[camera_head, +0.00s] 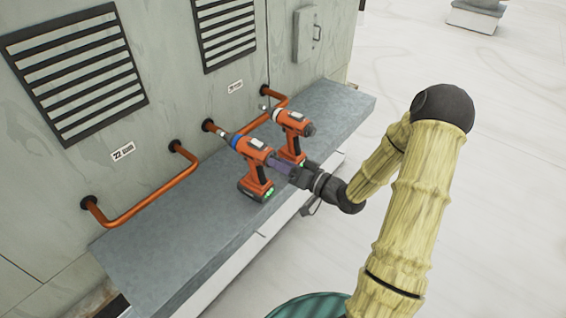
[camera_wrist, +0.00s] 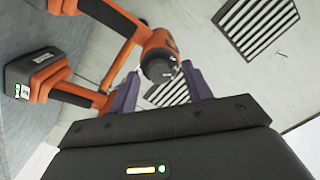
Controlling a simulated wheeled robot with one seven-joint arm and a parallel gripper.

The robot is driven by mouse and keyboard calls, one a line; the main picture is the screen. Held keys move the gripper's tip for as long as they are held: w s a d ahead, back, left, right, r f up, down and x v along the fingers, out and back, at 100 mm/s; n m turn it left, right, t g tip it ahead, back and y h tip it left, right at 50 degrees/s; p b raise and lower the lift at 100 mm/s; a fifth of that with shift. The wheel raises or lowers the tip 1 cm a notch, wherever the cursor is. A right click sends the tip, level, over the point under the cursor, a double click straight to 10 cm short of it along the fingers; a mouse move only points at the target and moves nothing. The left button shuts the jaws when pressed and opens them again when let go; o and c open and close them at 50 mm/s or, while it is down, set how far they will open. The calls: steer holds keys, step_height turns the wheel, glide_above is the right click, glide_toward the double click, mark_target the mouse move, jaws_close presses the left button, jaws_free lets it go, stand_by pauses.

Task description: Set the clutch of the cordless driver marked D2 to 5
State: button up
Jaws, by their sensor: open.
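Two orange and black cordless drivers stand on their batteries on a grey ledge (camera_head: 185,255). The nearer driver (camera_head: 254,163) has a blue collar at its front end, and the farther driver (camera_head: 292,127) has a whitish collar. No D2 mark or clutch number is readable on either.
Orange pipes (camera_head: 150,200) run along the grey wall behind the ledge. Vents (camera_head: 78,75) and small labels are on the wall. The ledge is clear at its near left part. A driver battery (camera_wrist: 36,75) shows at left in the wrist view.

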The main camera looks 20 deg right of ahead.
steer(key=c, duration=1)
steer(key=shift+o, duration=0.2)
steer(key=shift+r+m+p, duration=0.1)
steer(key=shift+m+p, duration=0.25)
steer(key=shift+m, duration=0.05)
steer(key=m+p, duration=0.3)
steer(key=m, duration=0.4)
steer(key=m+p, duration=0.3)
steer(key=m, duration=0.5)
steer(key=m+p, duration=0.3)
steer(key=m, duration=0.4)
steer(key=shift+f+m, duration=0.25)
steer(key=shift+m, duration=0.05)
